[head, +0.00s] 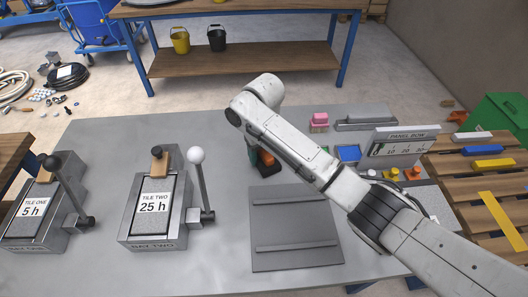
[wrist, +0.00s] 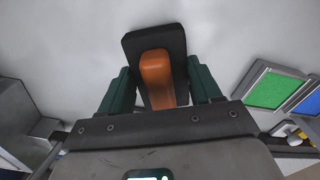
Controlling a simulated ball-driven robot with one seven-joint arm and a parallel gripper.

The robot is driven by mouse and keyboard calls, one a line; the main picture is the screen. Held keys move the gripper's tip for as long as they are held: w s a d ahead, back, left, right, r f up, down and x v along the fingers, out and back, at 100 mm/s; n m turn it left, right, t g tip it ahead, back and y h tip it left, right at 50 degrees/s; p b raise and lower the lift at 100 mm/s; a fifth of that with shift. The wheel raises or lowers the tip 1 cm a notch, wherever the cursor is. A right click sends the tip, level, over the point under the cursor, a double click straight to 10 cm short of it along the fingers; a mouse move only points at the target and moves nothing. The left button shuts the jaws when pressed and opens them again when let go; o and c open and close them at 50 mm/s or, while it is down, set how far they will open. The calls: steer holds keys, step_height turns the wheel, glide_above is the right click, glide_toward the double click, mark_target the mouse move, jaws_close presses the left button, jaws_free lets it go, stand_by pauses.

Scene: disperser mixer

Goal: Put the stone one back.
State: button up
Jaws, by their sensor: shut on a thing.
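My gripper (wrist: 161,88) is shut on the orange handle of a dark grey block (wrist: 137,43) in the wrist view. The handle (wrist: 157,75) lies between the two green fingers. In the head view the orange-and-dark block (head: 267,161) shows just beyond my arm, over the grey table, and my gripper (head: 255,157) is mostly hidden by the arm. I cannot tell whether the block touches the table. Its underside is hidden, so I cannot confirm it is stone.
A ribbed grey plate (head: 296,262) lies nearer on the table (head: 105,145).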

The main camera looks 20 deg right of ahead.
steer(key=shift+f, duration=0.2)
steer(key=o, duration=1.2)
step_height(320, 180, up, 12)
steer(key=p, duration=0.1)
steer(key=shift+r, duration=0.1)
